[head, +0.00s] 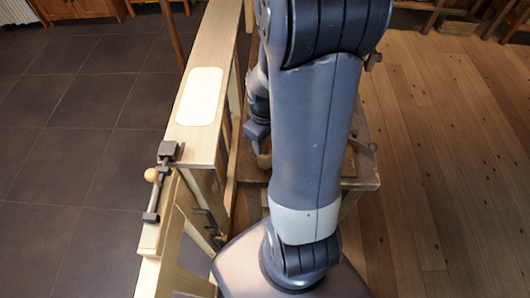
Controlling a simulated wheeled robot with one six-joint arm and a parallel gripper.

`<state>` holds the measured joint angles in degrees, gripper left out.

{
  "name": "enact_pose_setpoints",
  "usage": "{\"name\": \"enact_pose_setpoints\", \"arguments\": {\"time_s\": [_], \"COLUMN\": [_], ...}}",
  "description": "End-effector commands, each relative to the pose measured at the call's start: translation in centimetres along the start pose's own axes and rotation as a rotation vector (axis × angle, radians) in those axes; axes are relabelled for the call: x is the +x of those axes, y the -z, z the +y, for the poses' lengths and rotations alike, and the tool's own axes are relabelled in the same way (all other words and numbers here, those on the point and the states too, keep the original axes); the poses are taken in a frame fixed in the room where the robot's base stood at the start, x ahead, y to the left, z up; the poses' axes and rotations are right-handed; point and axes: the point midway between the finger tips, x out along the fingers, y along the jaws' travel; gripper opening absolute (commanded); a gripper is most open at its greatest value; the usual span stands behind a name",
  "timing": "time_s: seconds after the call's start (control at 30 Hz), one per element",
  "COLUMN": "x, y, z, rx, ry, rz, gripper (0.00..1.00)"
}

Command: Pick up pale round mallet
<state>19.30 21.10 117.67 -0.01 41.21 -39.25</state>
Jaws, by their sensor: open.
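My gripper (260,146) points down beside my upper arm, left of the middle of the head view. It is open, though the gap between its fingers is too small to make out. A small tan rounded thing (264,161) shows just below the fingertips, over the dark wooden table (359,184). It may be the pale round mallet, but most of it is hidden by the gripper and my arm. I cannot tell whether the fingers touch it or stand around it.
A long pale wooden bench (203,142) with a white rectangular patch (199,97) runs along the left. A dark metal clamp (168,152) with an orange knob (152,174) sits on its left edge. A grey tool (361,144) lies on the table's right side. Open floor lies either side.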

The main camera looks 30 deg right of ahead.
Motion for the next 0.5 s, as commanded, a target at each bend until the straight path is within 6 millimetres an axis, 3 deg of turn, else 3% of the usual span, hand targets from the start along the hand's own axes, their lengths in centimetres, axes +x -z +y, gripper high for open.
{"name": "enact_pose_setpoints", "arguments": {"time_s": [0.1,0.5], "x": [-0.02,-0.05], "y": [0.00,0.00], "z": [0.00,0.00], "rx": [0.000,0.000], "ry": [0.000,0.000], "rz": [0.000,0.000], "gripper": [0.44,0.11]}}
